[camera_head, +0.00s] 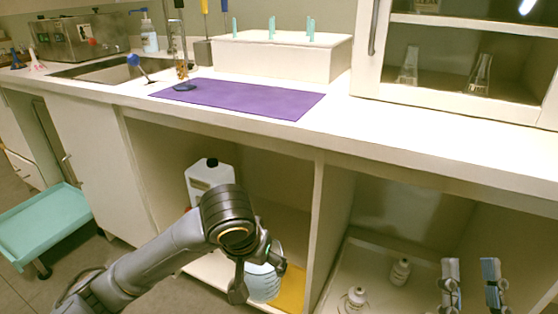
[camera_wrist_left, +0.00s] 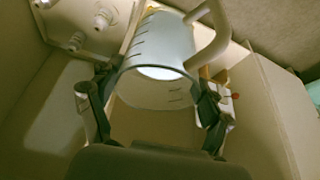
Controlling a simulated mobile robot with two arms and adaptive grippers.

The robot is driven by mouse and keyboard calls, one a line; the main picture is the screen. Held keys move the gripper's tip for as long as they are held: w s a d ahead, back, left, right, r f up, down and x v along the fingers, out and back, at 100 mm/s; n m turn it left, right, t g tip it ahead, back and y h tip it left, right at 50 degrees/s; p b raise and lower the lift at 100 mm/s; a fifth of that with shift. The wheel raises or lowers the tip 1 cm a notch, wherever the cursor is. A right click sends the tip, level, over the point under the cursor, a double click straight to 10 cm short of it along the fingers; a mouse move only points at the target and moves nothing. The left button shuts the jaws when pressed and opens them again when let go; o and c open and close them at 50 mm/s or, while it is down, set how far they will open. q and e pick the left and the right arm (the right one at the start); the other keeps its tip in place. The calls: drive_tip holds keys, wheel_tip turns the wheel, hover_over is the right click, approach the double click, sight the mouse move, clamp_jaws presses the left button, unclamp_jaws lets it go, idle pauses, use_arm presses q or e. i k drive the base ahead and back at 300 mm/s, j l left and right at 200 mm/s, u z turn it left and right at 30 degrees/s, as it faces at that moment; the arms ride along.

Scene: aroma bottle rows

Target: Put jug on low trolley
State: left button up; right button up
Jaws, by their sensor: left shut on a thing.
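The jug (camera_head: 263,284) is pale, whitish-blue and translucent, inside the open lower cabinet, partly hidden by my left arm. My left gripper (camera_head: 255,270) is shut on the jug. In the left wrist view the fingers press on opposite sides of the jug (camera_wrist_left: 163,45), with its curved handle to the right and dark measuring marks on its wall. I cannot tell whether its base touches the shelf. The low trolley (camera_head: 45,222) is teal, on wheels, on the floor at the far left. My right gripper (camera_head: 471,285) is open and empty before the right compartment.
A white canister with a black cap (camera_head: 209,176) stands behind my left arm. A yellow mat (camera_head: 293,290) lies beside the jug. A divider (camera_head: 328,225) separates the right compartment, which holds small white bottles (camera_head: 400,271). The counter (camera_head: 330,125) overhangs; floor shows between cabinet and trolley.

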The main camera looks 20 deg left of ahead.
sight(27, 229)
drive_tip(key=j, duration=0.8)
drive_tip(key=i+j+u, duration=0.15)
drive_tip(key=j, duration=1.4)
drive_tip(key=i+j+u, duration=0.1)
drive_tip(key=j, duration=0.65)
drive_tip(key=i+j, duration=0.15)
drive_tip(key=j, duration=0.65)
drive_tip(key=i+j+u, duration=0.15)
drive_tip(key=j, duration=0.6)
drive_tip(key=i+j, duration=0.15)
drive_tip(key=j, duration=0.6)
drive_tip(key=i+j+u, duration=0.1)
drive_tip(key=j, duration=0.65)
drive_tip(key=i, duration=0.05)
